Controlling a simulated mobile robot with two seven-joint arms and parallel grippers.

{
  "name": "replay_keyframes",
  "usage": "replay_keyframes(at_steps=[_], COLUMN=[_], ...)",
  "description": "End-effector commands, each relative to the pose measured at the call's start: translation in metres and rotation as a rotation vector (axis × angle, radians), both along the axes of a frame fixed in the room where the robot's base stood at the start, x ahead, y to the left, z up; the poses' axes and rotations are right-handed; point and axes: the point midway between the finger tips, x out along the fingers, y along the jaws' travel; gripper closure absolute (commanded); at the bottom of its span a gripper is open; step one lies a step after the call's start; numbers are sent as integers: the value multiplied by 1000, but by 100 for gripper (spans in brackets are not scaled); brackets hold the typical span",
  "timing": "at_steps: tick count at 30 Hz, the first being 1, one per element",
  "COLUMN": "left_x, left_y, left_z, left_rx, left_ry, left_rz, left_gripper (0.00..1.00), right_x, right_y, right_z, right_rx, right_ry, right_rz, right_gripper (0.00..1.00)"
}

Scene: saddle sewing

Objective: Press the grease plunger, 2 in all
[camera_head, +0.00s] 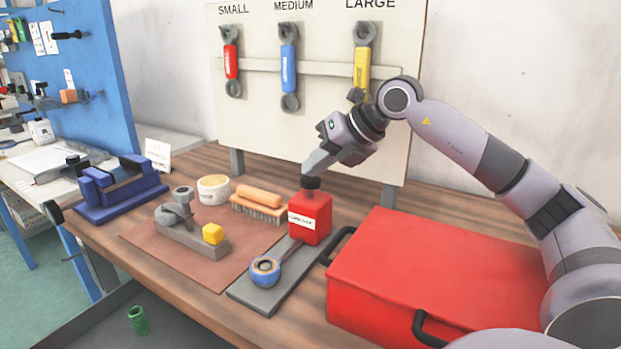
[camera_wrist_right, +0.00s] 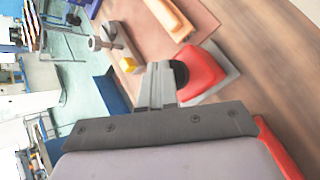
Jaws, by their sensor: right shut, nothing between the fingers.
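The grease dispenser is a red block (camera_head: 311,216) with a white label, on a grey base plate (camera_head: 262,296). Its black plunger cap (camera_head: 311,183) is on top. My right gripper (camera_head: 313,169) is shut and empty, pointing down with its fingertips right at the cap; I cannot tell whether they touch it. In the right wrist view the shut fingers (camera_wrist_right: 157,85) lie beside the black cap (camera_wrist_right: 181,74) and the red block (camera_wrist_right: 204,70). A blue-rimmed round part (camera_head: 265,270) sits at the plate's near end. My left gripper is out of view.
A large red case (camera_head: 430,270) with black handles stands close to the right. A brush (camera_head: 258,203), a tub (camera_head: 213,189), a yellow cube (camera_head: 212,233) and a blue vise (camera_head: 120,187) are to the left. A wrench board (camera_head: 310,125) stands behind.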

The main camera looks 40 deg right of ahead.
Motion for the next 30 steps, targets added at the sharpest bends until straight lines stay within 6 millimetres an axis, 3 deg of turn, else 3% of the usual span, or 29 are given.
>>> replay_keyframes(at_steps=[30], left_x=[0], left_y=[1], left_z=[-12], left_rx=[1], left_ry=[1], left_rz=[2], left_gripper=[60], right_x=[0], right_y=[0], right_z=[-14], right_rx=[0], right_ry=[4], right_rz=[2], right_gripper=[100])
